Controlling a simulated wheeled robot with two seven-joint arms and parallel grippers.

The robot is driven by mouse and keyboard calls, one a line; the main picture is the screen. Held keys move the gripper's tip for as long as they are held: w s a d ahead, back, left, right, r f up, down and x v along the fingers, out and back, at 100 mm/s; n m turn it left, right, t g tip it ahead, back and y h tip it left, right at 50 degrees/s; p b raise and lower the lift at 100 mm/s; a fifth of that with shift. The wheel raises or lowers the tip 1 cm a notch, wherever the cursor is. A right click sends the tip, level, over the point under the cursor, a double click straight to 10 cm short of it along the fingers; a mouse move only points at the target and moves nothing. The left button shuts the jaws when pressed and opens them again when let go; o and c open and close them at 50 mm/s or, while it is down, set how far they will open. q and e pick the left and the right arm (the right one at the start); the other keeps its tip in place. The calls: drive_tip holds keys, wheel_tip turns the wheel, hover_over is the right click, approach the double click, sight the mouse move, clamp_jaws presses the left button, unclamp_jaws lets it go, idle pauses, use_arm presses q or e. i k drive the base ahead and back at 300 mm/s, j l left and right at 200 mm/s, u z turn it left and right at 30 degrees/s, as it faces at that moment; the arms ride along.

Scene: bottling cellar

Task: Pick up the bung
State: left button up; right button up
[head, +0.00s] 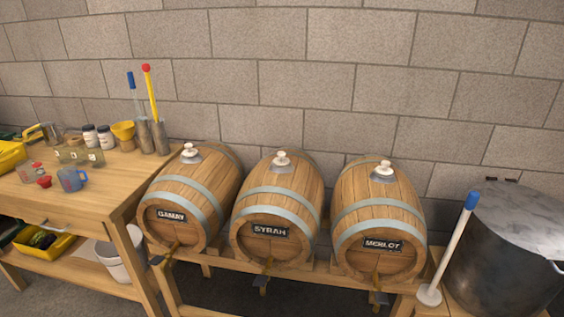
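Three wooden barrels lie on a wooden rack, each with a pale bung on top. The bung (189,149) on the Gamay barrel (172,200) is at the left. The bung (281,158) on the Syrah barrel (262,213) is in the middle. The bung (384,167) on the Merlot barrel (372,216) is at the right. Each bung appears seated upright in a grey collar. I cannot tell from the view which bung is meant. Neither of my grippers is in view.
A large metal pot (515,250) and a blue-handled paddle (452,245) stand at the right. A block wall is behind.

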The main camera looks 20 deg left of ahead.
sight(280, 161)
drive_tip(key=i+j+u, duration=0.2)
drive_tip(key=i+u, duration=0.15)
drive_tip(key=u, duration=0.15)
drive_tip(key=i+j+u, duration=0.1)
drive_tip(key=i+u, duration=0.4)
drive_tip(key=k, duration=0.1)
